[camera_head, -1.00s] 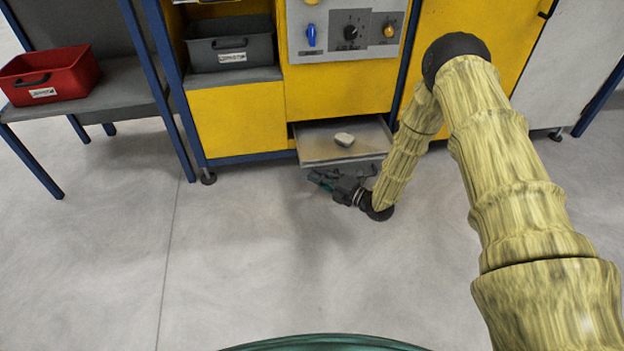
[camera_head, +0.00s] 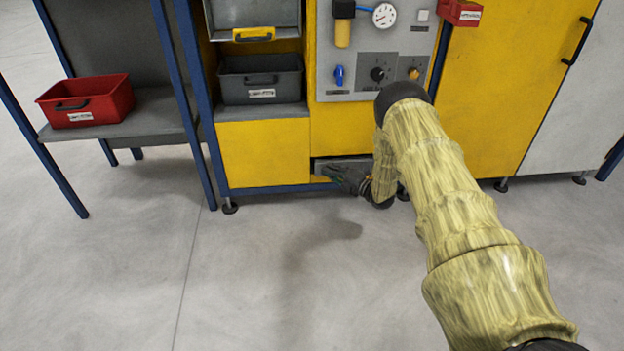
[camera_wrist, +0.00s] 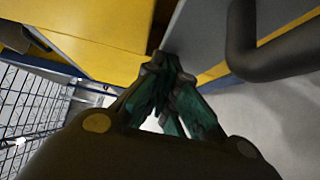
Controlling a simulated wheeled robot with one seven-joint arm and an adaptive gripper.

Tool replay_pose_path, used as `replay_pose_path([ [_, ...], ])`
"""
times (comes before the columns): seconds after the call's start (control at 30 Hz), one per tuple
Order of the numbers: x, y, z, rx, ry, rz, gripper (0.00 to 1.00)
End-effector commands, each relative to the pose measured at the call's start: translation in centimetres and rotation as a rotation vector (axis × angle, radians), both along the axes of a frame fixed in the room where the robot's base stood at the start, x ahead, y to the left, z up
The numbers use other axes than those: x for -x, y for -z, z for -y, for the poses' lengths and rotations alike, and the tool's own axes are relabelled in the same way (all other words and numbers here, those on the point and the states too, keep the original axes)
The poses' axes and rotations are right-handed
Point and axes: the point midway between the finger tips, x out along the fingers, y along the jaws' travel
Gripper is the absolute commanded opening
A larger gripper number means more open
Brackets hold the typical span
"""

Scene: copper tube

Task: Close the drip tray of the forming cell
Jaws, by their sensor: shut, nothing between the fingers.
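The drip tray (camera_head: 350,166) is a grey tray low in the yellow forming cell (camera_head: 352,128). In the head view only its grey front shows in the slot; I cannot tell whether it sits fully flush. My gripper (camera_head: 340,179) is at that front, near floor level, partly hidden by my arm. In the wrist view, the shut teal fingers (camera_wrist: 170,70) hold nothing and point at a grey panel (camera_wrist: 205,40), seemingly the tray front. A dark bar handle (camera_wrist: 250,55) stands out to the right of the fingers. Contact with the panel is hard to judge.
A dark grey bin (camera_head: 262,82) sits on the cell's shelf to the left. A red bin (camera_head: 88,100) rests on a grey side table (camera_head: 150,118). A control panel (camera_head: 375,72) is above the tray. The floor (camera_head: 270,280) in front is clear.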

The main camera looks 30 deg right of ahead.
Motion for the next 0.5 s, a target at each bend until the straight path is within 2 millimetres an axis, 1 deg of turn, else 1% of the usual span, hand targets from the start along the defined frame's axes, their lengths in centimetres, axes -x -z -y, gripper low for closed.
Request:
replay_pose_path([
  [0.03, 0.0, 0.1, 0.8, 0.001, 0.007, 0.000, 0.00],
  [0.2, -0.1, 0.0, 1.9, 0.000, 0.019, -0.001, 0.00],
  [0.5, -0.4, -0.2, 2.0, 0.002, 0.021, 0.003, 0.00],
])
